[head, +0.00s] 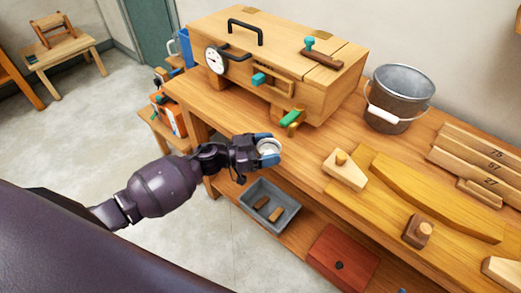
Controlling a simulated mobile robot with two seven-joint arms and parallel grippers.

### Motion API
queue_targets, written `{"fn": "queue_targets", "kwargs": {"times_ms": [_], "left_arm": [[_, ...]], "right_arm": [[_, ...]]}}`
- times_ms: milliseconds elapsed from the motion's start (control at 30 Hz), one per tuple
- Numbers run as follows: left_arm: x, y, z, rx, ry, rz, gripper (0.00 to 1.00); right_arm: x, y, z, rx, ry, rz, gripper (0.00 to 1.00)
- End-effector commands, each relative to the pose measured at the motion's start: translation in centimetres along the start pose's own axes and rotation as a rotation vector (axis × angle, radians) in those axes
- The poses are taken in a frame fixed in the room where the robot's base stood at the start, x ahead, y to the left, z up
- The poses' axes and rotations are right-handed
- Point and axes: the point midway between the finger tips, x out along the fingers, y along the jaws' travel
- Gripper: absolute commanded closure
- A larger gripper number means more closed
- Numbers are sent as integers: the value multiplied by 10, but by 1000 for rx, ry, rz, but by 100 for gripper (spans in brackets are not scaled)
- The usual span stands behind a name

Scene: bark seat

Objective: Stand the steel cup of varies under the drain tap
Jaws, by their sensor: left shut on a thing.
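The steel cup (267,147) is a small, pale, shiny round thing between the blue-tipped fingers of my left gripper (268,151). The gripper is shut on it, and the fingers hide much of it. I cannot tell what is in the cup or whether it touches the bench. The drain tap (291,119) has a green handle and sticks out low on the front of the wooden steam box (262,103). The cup is in front of the tap and to its lower left in the head view, apart from it. My right gripper is not in view.
The box stands on the workbench (313,142). A metal bucket (400,95) is right of it. Wooden forms (430,195) and a wedge-shaped block (344,168) lie further right. A grey tray (269,207) and a red box (342,258) sit on the lower shelf.

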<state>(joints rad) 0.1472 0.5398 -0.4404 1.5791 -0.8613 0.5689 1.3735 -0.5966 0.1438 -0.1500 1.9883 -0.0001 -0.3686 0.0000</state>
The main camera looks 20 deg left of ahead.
Motion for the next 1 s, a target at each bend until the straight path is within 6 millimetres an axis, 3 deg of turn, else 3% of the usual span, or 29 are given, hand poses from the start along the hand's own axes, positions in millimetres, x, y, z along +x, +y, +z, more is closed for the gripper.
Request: {"fn": "queue_targets", "kwargs": {"times_ms": [600,1000], "left_arm": [[49,-8,1,-1,1,1,57],[63,-11,1,0,0,1,57]], "right_arm": [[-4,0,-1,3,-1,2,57],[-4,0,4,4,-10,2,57]]}}
